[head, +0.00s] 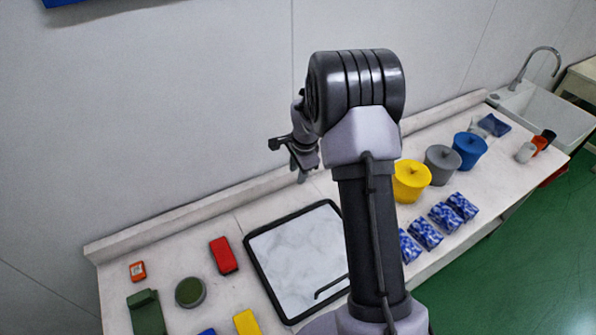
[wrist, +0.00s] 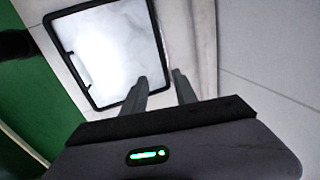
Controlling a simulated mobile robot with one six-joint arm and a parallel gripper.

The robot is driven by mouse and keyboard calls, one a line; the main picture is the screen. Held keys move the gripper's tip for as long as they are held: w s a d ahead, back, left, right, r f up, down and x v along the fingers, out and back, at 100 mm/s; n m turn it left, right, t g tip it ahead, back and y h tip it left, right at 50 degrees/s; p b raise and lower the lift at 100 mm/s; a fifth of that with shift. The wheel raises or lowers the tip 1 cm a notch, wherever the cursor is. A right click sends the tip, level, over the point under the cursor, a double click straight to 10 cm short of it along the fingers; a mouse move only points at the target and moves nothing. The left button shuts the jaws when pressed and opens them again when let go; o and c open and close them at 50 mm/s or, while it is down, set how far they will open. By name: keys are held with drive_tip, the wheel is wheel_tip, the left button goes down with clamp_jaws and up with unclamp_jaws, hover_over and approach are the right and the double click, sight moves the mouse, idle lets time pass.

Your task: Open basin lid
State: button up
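Three round lidded basins stand in a row on the right part of the bench: a yellow basin (head: 411,184), a grey basin (head: 442,165) and a blue basin (head: 469,150). Each lid has a small knob on top and looks closed. My gripper (head: 301,176) is up near the back wall, left of the basins and beyond the black-rimmed tray. In the wrist view my gripper (wrist: 160,76) has its two fingers apart with nothing between them. No basin shows in the wrist view.
The black-rimmed tray (head: 250,255) with a marbled inside lies in the middle; it also shows in the wrist view (wrist: 159,40). Several blue patterned packs (head: 426,234) lie in front of the basins. A red block (head: 223,255) and green pot (head: 190,291) are left. A sink (head: 545,108) is far right.

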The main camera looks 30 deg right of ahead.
drive_tip(key=v, duration=1.7)
drive_tip(key=shift+r, duration=0.2)
drive_tip(key=shift+d, duration=0.1)
